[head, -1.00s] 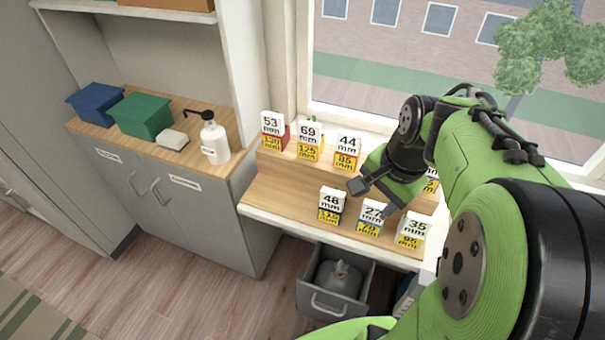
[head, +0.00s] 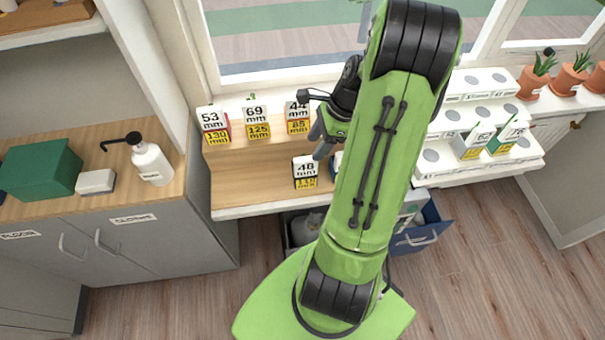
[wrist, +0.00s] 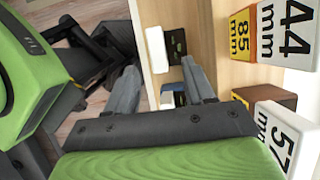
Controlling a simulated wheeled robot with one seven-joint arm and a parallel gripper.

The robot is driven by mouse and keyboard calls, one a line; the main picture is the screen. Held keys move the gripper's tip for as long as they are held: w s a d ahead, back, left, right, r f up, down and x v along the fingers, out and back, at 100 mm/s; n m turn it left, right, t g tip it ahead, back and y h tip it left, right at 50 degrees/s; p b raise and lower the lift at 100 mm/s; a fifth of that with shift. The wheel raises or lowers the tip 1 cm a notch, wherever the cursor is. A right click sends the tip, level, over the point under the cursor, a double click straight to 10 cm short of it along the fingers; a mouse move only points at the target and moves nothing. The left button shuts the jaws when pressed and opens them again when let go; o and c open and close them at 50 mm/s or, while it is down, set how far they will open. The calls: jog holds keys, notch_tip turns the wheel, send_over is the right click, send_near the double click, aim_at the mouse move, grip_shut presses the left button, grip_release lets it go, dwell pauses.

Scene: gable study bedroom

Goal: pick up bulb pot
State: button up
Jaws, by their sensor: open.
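No pot is plainly marked as the bulb pot. Terracotta pots with green shoots (head: 534,82) stand on the far-right sill in the head view. A small green tip (head: 251,97) shows behind the 69 mm sign (head: 256,122); what bears it is hidden. My gripper (head: 318,122) is over the stepped wooden stand, near the 44 mm sign (head: 297,117) and above the 48 mm sign (head: 305,171). In the wrist view my gripper (wrist: 160,88) is open, with nothing seen held. A white-topped block (wrist: 157,50) lies beyond the fingertips.
The wooden stand (head: 235,185) has bare boards at its left. An open blue drawer (head: 415,240) juts out below.

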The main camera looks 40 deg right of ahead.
aim_at(307, 159)
jog(key=b+x, duration=0.1)
jog(key=x, duration=0.8)
jog(key=shift+a+f, duration=0.15)
jog(key=shift+a, duration=0.1)
grip_shut()
dwell(0.9)
